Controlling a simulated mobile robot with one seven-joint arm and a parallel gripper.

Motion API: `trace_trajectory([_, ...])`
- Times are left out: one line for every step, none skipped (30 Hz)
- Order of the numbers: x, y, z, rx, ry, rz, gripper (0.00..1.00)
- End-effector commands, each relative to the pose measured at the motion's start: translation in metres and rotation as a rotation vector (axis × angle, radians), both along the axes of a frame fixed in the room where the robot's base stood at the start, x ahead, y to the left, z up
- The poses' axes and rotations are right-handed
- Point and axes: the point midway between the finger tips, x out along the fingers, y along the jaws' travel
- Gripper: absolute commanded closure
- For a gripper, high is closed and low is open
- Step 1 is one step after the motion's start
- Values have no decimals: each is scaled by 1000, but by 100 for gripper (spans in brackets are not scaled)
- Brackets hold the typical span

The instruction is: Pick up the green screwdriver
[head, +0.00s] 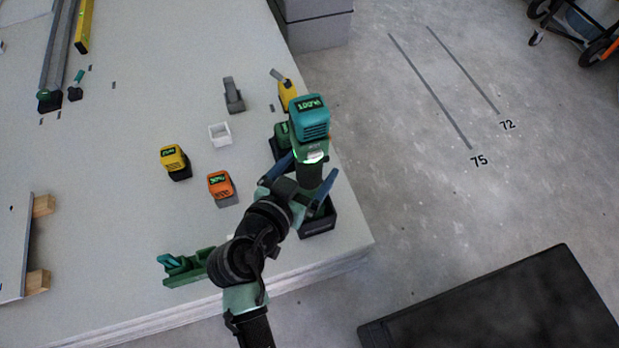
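The green screwdriver (310,150) looks like an upright power tool with a teal, labelled top, a green lit collar and a dark handle. It stands near the right edge of the big grey table, above a black box-like holder (318,222). I cannot tell how deep it sits in it. My gripper (308,180) has its blue fingers apart, one on each side of the handle. The fingers look wider apart than the handle, and I see no clear grip. My arm comes from below and hides part of the holder and table edge.
Another green tool (280,137) stands close behind. A yellow tool (287,92), yellow block (174,160), orange block (221,187), white cup (220,134) and grey piece (233,96) are nearby. A green bracket (187,266) lies at the front.

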Motion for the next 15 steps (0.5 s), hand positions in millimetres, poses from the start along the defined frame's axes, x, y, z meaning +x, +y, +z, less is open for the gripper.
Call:
trace_trajectory([0, 0, 0, 0, 0, 0, 7])
trace_trajectory([0, 0, 1, 0, 0, 0, 7])
trace_trajectory([0, 0, 1, 0, 0, 0, 7])
trace_trajectory([0, 0, 1, 0, 0, 0, 9])
trace_trajectory([0, 0, 1, 0, 0, 0, 14])
trace_trajectory([0, 0, 1, 0, -1, 0, 21])
trace_trajectory([0, 0, 1, 0, -1, 0, 27])
trace_trajectory([0, 0, 1, 0, -1, 0, 32])
trace_trajectory([0, 0, 1, 0, -1, 0, 39])
trace_trajectory([0, 0, 1, 0, -1, 0, 45])
trace_trajectory([0, 0, 1, 0, -1, 0, 50])
trace_trajectory([0, 0, 1, 0, -1, 0, 57])
trace_trajectory([0, 0, 1, 0, -1, 0, 63])
trace_trajectory([0, 0, 1, 0, -1, 0, 68])
trace_trajectory([0, 0, 1, 0, -1, 0, 75])
